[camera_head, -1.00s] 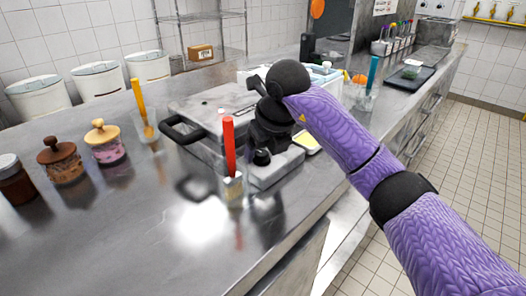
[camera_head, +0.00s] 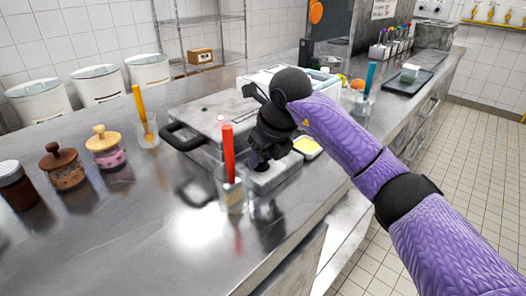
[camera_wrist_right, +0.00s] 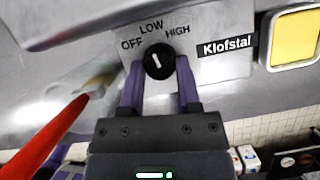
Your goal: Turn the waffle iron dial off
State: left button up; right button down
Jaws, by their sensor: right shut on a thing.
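The grey waffle iron (camera_head: 205,112) with a black handle stands on the steel counter. Its black dial (camera_wrist_right: 158,60) shows in the right wrist view, below the printed words OFF, LOW and HIGH. The dial's white mark points up, roughly toward LOW. My right gripper (camera_wrist_right: 159,90) is shut on the dial, with one purple finger on each side. In the head view my right gripper (camera_head: 259,160) reaches down to the iron's front base and hides the dial. My left gripper is not in view.
A glass with a red-handled tool (camera_head: 228,155) stands close beside the gripper. A yellow-filled square dish (camera_head: 307,147) is to the right of the base. Lidded jars (camera_head: 62,168) and a glass with a yellow-handled tool (camera_head: 140,105) stand at left. The front counter is clear.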

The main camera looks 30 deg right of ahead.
jog(key=n+p, duration=0.1)
jog(key=n+y, duration=0.1)
jog(key=shift+d+r+n+p, duration=0.1)
jog(key=shift+r+n+p, duration=0.15)
jog(key=shift+n+p, duration=0.1)
jog(key=n+y+p, duration=0.1)
jog(key=n, duration=0.1)
jog(key=shift+w+d+f+n+g, duration=0.1)
jog(key=shift+n+g, duration=0.25)
jog(key=shift+g, duration=0.05)
jog(key=n, duration=0.3)
jog(key=shift+w+f+g+y, duration=0.1)
jog(key=shift+g+y, duration=0.3)
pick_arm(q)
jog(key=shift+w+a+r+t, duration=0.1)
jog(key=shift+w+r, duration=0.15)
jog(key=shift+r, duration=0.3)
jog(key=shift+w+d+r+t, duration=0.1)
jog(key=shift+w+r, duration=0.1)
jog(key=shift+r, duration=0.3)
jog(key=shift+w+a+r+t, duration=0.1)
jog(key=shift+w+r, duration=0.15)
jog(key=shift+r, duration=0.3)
pick_arm(e)
jog(key=shift+n+g, duration=0.3)
jog(key=shift+n, duration=0.6)
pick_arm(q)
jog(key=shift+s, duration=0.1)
pick_arm(e)
jog(key=shift+n+y, duration=0.3)
